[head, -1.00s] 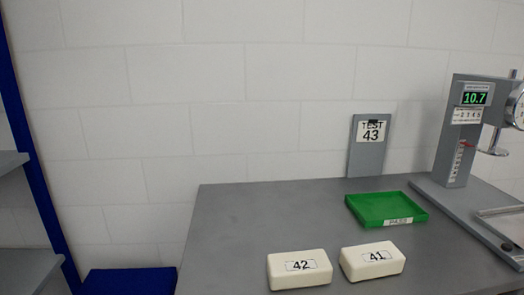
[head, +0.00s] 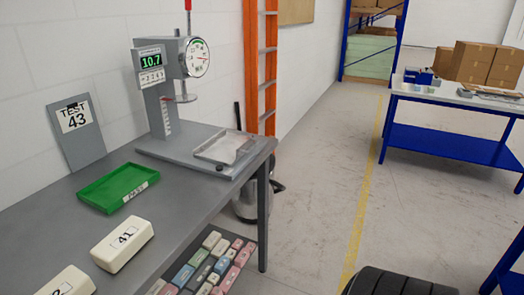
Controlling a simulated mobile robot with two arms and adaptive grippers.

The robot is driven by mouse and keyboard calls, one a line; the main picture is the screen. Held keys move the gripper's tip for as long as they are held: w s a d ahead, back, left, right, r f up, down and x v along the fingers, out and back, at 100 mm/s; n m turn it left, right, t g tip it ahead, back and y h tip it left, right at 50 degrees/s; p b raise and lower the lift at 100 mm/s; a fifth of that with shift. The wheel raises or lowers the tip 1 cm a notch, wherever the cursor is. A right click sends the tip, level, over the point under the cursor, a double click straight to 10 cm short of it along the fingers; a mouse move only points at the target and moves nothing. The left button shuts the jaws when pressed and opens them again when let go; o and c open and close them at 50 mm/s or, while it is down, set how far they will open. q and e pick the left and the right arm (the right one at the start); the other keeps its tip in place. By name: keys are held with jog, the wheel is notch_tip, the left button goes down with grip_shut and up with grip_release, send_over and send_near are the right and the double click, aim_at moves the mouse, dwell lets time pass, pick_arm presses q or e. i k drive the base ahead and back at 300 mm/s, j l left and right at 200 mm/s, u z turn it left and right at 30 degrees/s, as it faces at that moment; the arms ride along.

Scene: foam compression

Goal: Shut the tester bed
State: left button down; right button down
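The tester (head: 160,90) stands at the far end of the grey bench in the head view. It has a grey column, a green display reading 10.7, a round dial and a round press plate on a vertical rod. Its bed (head: 222,149), a shallow pale metal tray, lies on the base plate toward the bench's right end. The bed sits out to the right of the press plate, not beneath it. The bed looks empty, and a small dark knob shows at its front edge. Neither of my grippers is in view.
A green tray (head: 118,187) labelled PASS and cream blocks, one marked 41 (head: 122,245), lie on the bench (head: 190,205). A TEST 43 sign (head: 76,132) leans at the wall. Coloured blocks fill a lower shelf. An orange ladder (head: 268,60) stands behind; floor right is largely open.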

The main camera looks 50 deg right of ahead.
aim_at(224, 148)
jog(key=z, duration=1.55)
